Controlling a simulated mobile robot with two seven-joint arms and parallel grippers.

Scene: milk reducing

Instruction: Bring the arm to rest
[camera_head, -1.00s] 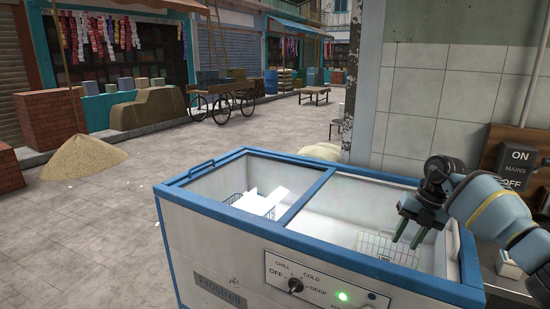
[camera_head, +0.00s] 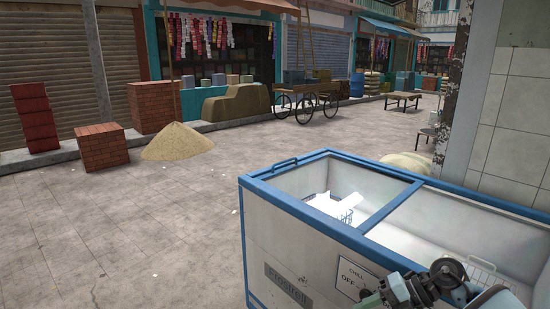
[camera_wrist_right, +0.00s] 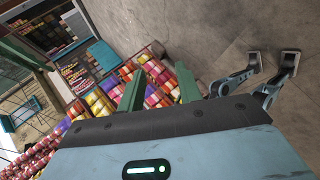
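My right arm comes in at the bottom right of the head view. Its gripper (camera_head: 368,301) is in front of the freezer's control panel and partly cut off by the frame's lower edge. In the right wrist view the two green fingers of this gripper (camera_wrist_right: 158,90) stand apart with nothing between them. The chest freezer (camera_head: 330,232) is white with blue edges and stands at the lower right of the head view. My left gripper is in neither view.
The freezer's top shows open, with a white wire basket (camera_head: 484,272) inside on the right. Free paved floor (camera_head: 110,230) lies to the left. A sand heap (camera_head: 177,143), brick blocks (camera_head: 102,148) and a cart (camera_head: 305,101) stand farther back. A tiled wall (camera_head: 512,125) is at right.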

